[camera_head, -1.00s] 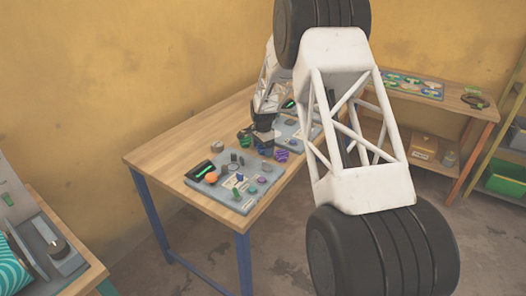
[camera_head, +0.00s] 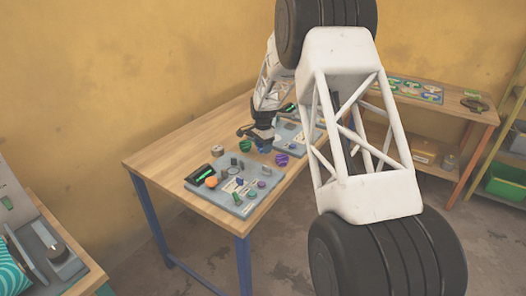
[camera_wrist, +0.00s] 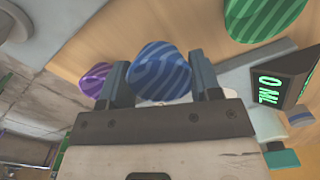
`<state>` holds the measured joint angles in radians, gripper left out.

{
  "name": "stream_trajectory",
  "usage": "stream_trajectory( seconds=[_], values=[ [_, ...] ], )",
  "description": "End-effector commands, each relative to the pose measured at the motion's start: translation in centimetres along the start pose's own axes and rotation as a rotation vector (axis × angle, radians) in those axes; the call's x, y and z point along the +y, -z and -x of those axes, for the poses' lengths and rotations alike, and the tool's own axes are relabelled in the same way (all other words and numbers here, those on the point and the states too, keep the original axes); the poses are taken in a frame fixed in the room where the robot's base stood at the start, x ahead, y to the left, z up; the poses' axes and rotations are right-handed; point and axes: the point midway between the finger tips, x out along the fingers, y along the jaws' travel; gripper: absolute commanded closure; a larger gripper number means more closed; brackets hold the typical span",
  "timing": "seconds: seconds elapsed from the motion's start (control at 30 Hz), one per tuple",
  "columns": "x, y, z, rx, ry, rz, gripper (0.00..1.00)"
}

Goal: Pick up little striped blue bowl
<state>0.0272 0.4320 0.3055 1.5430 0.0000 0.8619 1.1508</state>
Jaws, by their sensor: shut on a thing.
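The little striped blue bowl (camera_wrist: 160,72) sits between the two fingers of my gripper (camera_wrist: 161,84) in the wrist view, and the gripper is shut on it. In the head view the blue bowl (camera_head: 264,149) is small and shows just under my gripper (camera_head: 263,140), over the wooden table. I cannot tell how far the bowl is from the tabletop.
A green striped bowl (camera_wrist: 263,14) and a purple striped bowl (camera_wrist: 95,79) lie close by on the wooden table (camera_head: 165,158). A dark device with a green display (camera_wrist: 278,80) is at the right. A grey panel with several small pieces (camera_head: 213,192) lies in front.

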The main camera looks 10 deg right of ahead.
Motion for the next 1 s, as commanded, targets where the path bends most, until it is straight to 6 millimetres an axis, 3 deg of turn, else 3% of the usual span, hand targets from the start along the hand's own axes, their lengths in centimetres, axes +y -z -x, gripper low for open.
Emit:
stream_trajectory(
  seconds=[0.2,0.43,1.0],
  values=[
    [0.0,0.0,3.5,0.001,0.002,0.000,0.55],
    [0.0,0.0,6.2,0.001,0.002,0.000,0.55],
    [0.0,0.0,7.0,0.000,0.001,0.000,0.55]
  ],
)
